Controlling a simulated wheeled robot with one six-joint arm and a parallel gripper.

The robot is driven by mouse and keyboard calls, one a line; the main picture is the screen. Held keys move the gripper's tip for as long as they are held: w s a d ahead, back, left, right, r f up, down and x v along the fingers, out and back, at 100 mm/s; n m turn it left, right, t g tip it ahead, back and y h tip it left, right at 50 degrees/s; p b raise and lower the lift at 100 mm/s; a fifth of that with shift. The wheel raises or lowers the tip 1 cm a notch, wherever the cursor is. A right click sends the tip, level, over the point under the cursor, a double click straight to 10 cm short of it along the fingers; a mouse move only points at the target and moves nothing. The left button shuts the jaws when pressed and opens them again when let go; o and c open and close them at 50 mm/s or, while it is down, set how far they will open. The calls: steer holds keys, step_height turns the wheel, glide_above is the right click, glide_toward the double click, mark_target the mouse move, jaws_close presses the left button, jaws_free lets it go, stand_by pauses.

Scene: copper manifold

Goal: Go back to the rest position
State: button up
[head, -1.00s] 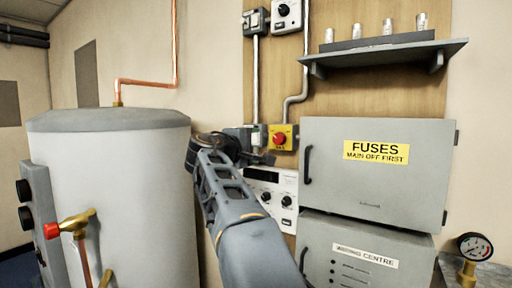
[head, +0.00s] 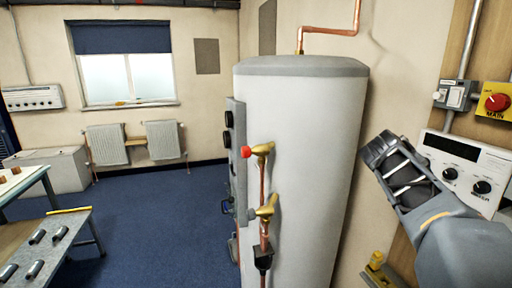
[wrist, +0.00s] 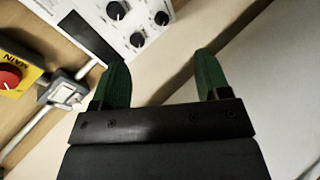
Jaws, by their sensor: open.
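My gripper (wrist: 152,88) is open in the wrist view, with two green fingers apart and nothing between them. Beyond the fingers is a beige wall, with the white meter panel and its black knobs (wrist: 137,40) at the top. In the head view my arm reaches in from the right edge and its far end (head: 385,150) points up and left, between the cylinder and the meter panel (head: 465,165). The fingertips cannot be made out in the head view.
A tall white cylinder (head: 300,170) with brass valves (head: 262,150) stands left of my arm. A red MAIN switch (head: 497,102) is on the board at right. A bench with grey cylinders (head: 60,232) is at lower left. Blue floor (head: 150,225) lies clear between.

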steer(key=s+a+f+m+y, duration=0.1)
steer(key=s+a+f+y, duration=0.4)
steer(key=s+a+f, duration=0.3)
steer(key=s+a+f+m+g+y, duration=0.1)
steer(key=s+a+f+y, duration=0.4)
steer(key=a+f, duration=0.8)
steer(key=s+f, duration=0.1)
steer(key=s, duration=0.2)
steer(key=shift+a+f+g, duration=0.15)
steer(key=shift+a+g, duration=0.05)
steer(key=shift+g, duration=0.1)
steer(key=shift+w+a+r, duration=0.1)
steer(key=shift+a+r, duration=0.15)
steer(key=shift+r, duration=0.05)
